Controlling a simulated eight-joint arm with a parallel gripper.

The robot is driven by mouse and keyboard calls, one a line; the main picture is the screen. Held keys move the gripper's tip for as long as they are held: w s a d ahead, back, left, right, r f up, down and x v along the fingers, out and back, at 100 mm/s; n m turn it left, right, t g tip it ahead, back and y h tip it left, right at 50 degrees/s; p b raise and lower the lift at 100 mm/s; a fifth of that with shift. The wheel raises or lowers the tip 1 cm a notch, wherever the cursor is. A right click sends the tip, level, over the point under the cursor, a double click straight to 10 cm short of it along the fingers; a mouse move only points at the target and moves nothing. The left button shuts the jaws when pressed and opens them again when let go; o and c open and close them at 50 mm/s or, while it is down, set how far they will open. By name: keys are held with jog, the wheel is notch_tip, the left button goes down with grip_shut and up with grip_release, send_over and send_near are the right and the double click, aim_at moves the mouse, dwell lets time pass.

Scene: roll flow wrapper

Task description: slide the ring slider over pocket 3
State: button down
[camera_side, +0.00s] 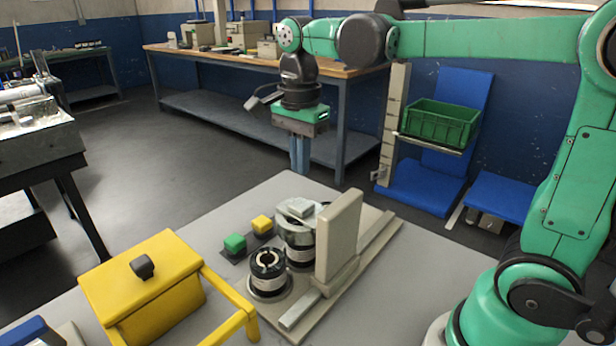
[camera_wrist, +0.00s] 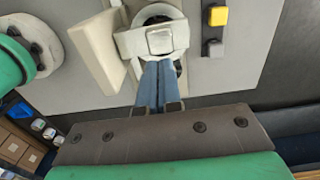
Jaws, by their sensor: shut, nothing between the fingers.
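The ring slider (camera_side: 299,209), a pale grey block with a ring, sits over one of the black-and-white rolls on the fixture. It also shows in the wrist view (camera_wrist: 155,41), just beyond my fingertips. A nearer roll (camera_side: 268,265) stands uncovered in a round pocket (camera_side: 268,290). I see no pocket numbers, so I cannot tell which is pocket 3. My gripper (camera_side: 299,171) points down with its blue fingers shut and empty, behind and above the slider. The fingertips show in the wrist view (camera_wrist: 160,64) and look apart from the slider, though depth is unclear there.
A tall beige plate (camera_side: 338,238) stands right beside the rolls on the fixture. A green button (camera_side: 235,243) and a yellow button (camera_side: 262,223) lie left. A yellow box with a handle (camera_side: 145,285) stands at the front left. The grey tabletop is clear behind them.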

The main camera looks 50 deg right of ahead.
aim_at(341, 203)
dwell(0.3)
jog(key=c, duration=1)
grip_release()
jog(key=shift+s, duration=0.25)
jog(key=shift+c, duration=0.2)
jog(key=o, duration=0.4)
jog(key=s, duration=0.4)
jog(key=s+f, duration=0.1)
jog(key=s, duration=0.1)
jog(key=shift+s, duration=0.2)
jog(key=shift+o, duration=0.2)
jog(key=shift+s+f, duration=0.15)
jog(key=shift+s, duration=0.1)
jog(key=shift+f, duration=2.75)
grip_shut()
